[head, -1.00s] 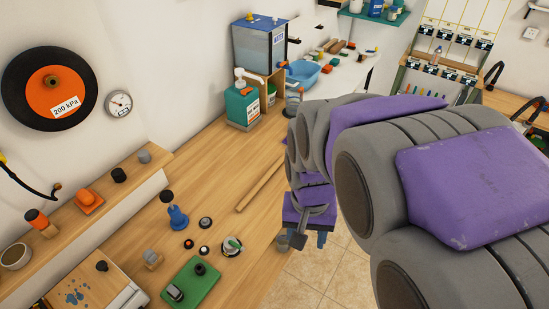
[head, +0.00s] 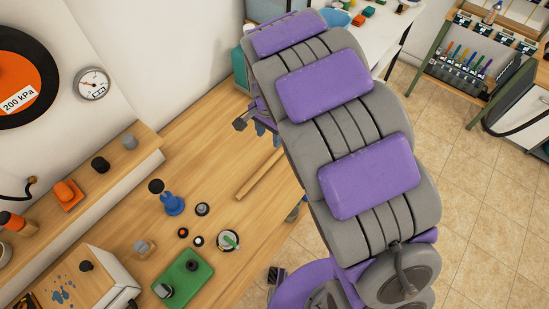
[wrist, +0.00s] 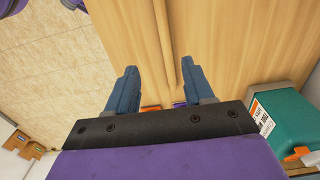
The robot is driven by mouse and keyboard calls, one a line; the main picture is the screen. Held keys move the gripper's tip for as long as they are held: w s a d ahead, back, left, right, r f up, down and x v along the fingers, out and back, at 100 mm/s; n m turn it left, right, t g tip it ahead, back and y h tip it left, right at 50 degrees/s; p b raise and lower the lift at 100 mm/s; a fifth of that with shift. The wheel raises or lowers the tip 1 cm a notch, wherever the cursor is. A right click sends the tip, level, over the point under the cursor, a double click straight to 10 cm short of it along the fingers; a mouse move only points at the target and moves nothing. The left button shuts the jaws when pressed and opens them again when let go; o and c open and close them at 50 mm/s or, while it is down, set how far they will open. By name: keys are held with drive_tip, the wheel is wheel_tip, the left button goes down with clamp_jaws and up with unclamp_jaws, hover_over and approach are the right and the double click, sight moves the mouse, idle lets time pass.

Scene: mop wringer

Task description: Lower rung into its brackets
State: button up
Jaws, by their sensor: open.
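A plain wooden rod (head: 262,174), which looks like the rung, lies on the wooden bench. Its far end runs behind my arm in the head view. In the wrist view the rod (wrist: 164,40) runs lengthwise in the gap between my fingers, and its near end shows close to the gripper's base. My gripper (wrist: 158,66) is open, with two blue fingers spread and nothing clasped. In the head view my gripper (head: 268,136) is partly hidden by my arm, over the bench near the rod's far end. I cannot make out the brackets.
A blue-based knob (head: 173,204), several small round parts and a green board (head: 183,279) lie on the bench left of the rod. A teal container (wrist: 286,115) stands close at the right in the wrist view. The tiled floor (head: 490,200) is open to the right.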

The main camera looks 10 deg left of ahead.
drive_tip(key=b, duration=0.2)
hover_over(269, 162)
drive_tip(key=f, duration=0.7)
drive_tip(key=s+f, duration=0.1)
drive_tip(key=f, duration=0.3)
drive_tip(key=shift+a, duration=0.15)
drive_tip(key=shift+w+d+f, duration=0.1)
drive_tip(key=shift+d+f, duration=0.15)
drive_tip(key=shift+f, duration=0.15)
drive_tip(key=shift+w+f, duration=0.1)
drive_tip(key=shift+f, duration=0.2)
drive_tip(key=f, duration=0.3)
drive_tip(key=f+b, duration=0.1)
drive_tip(key=shift+w+a+f, duration=0.15)
drive_tip(key=shift+w+a, duration=0.15)
drive_tip(key=shift+w, duration=0.05)
drive_tip(key=shift+d, duration=0.1)
drive_tip(key=shift+c, duration=0.3)
drive_tip(key=shift+d, duration=0.2)
drive_tip(key=c, duration=0.3)
drive_tip(key=shift+a, duration=0.15)
clamp_jaws()
